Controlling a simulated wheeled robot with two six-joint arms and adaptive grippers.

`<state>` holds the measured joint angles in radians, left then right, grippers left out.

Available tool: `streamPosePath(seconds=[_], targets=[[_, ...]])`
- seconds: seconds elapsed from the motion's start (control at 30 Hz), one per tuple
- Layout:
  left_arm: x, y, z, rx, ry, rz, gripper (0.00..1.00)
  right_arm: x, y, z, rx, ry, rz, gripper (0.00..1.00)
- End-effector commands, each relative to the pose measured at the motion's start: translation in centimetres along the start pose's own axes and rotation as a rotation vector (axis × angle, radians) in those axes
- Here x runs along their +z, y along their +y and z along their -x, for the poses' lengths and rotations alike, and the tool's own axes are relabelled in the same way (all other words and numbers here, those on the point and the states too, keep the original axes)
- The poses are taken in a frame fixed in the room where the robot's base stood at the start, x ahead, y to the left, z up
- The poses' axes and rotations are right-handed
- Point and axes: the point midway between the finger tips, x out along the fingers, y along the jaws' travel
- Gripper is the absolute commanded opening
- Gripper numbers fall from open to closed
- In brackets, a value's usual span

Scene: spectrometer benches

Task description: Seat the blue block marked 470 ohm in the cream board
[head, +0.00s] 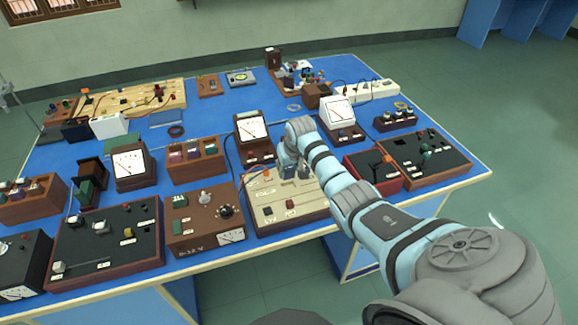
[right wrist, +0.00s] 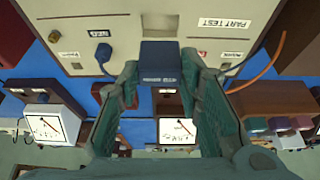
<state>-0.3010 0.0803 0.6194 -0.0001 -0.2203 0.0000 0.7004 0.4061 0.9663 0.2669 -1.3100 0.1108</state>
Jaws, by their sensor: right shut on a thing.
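The cream board (head: 283,212) lies near the front edge of the blue table. In the right wrist view the cream board (right wrist: 205,52) fills the top and carries a PART TEST label. My right gripper (head: 292,172) is over the far part of the board in the head view. In the right wrist view my right gripper (right wrist: 160,72) is shut on a blue block (right wrist: 160,60), one fingertip on each side. The block's white label is too small to read. The block overlaps the board's edge in this view; I cannot tell whether it touches. My left gripper is out of view.
A brown box with a dial (head: 205,222) stands left of the board, and a dark panel (head: 425,160) lies to the right. A white-faced meter (head: 252,130) stands behind the board. A blue plug (right wrist: 103,52) and an orange wire (right wrist: 258,75) are close to the gripper.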

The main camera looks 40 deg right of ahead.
Motion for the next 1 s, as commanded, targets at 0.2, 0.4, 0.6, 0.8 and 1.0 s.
streamPosePath(seconds=[0.2,0.4,0.6,0.8,1.0], targets=[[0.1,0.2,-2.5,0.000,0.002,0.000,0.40,0.9,0.0,-2.1,0.000,-0.001,0.000,0.07],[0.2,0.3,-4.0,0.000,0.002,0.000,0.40,1.5,0.0,-3.4,0.000,-0.002,0.000,0.07],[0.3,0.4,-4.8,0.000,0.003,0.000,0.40,1.9,0.0,-4.7,0.000,-0.001,0.000,0.07],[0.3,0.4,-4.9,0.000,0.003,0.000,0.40,2.0,0.0,-4.9,0.000,-0.001,0.000,0.07],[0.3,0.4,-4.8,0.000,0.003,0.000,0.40,2.0,0.0,-4.9,0.000,-0.001,0.000,0.39]])
